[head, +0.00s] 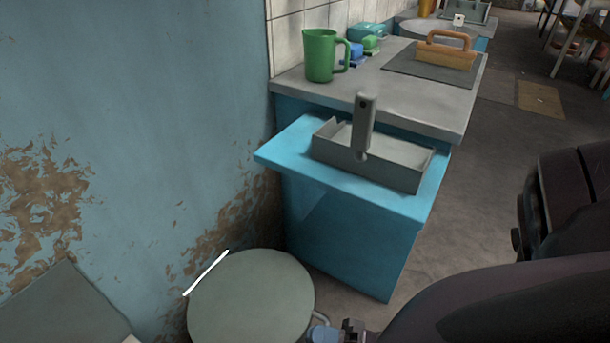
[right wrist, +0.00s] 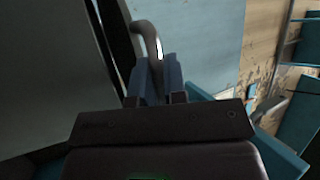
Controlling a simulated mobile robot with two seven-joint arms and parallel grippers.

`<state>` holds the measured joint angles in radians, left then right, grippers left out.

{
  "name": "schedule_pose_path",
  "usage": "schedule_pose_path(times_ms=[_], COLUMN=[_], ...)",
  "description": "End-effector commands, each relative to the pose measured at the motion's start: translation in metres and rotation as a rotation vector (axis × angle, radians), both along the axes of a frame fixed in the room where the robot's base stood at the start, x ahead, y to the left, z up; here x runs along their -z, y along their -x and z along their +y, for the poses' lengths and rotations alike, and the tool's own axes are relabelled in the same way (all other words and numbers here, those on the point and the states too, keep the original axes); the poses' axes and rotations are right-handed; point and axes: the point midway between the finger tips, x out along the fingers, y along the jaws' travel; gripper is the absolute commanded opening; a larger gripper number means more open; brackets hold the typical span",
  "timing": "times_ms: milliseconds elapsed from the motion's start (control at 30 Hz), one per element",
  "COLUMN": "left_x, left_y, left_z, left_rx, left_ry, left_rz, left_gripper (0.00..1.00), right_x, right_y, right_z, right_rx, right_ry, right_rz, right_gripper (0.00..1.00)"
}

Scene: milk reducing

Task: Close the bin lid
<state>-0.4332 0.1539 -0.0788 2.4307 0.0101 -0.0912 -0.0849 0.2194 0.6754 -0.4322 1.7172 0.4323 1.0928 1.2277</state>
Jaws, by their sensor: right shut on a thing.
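The round grey-green bin lid (head: 250,297) is at the bottom of the head view, beside the blue wall. A small curved grey handle (head: 321,316) sticks out at its right edge. My right gripper (head: 338,333) is at this handle, mostly cut off by the frame. In the right wrist view my right gripper's blue fingers (right wrist: 154,82) are shut on the curved handle (right wrist: 148,38). The bin body is hidden under the lid, and I cannot tell how far the lid is tilted. My left gripper is not in view.
A blue cabinet (head: 340,235) with a grey worktop (head: 400,90) stands just behind the lid. Its pulled-out blue shelf (head: 280,155) holds a grey dustpan (head: 385,170). The peeling blue wall (head: 150,130) bounds the left. Open floor (head: 495,130) lies right of the cabinet.

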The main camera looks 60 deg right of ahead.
Motion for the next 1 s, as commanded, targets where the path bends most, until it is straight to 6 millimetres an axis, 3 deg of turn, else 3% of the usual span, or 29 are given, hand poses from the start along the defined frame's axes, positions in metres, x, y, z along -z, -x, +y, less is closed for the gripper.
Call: schedule_pose_path(times_ms=[33,300,867,900,1000], left_x=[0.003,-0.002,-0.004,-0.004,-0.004], left_y=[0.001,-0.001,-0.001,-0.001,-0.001], left_z=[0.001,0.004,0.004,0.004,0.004], left_rx=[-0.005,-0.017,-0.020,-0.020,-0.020], left_ry=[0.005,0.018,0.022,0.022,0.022], left_rz=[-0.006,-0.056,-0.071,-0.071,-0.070], left_gripper=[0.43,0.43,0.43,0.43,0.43], right_x=[0.012,0.032,0.040,0.040,0.040], right_y=[0.001,0.001,0.003,0.003,0.003], right_z=[0.000,0.000,0.000,0.000,0.000], right_rx=[0.003,0.003,0.000,0.000,0.000], right_ry=[-0.001,-0.002,-0.001,-0.001,-0.001], right_rz=[-0.008,-0.095,-0.111,-0.111,-0.111], right_gripper=[0.00,0.00,0.00,0.16,0.22])
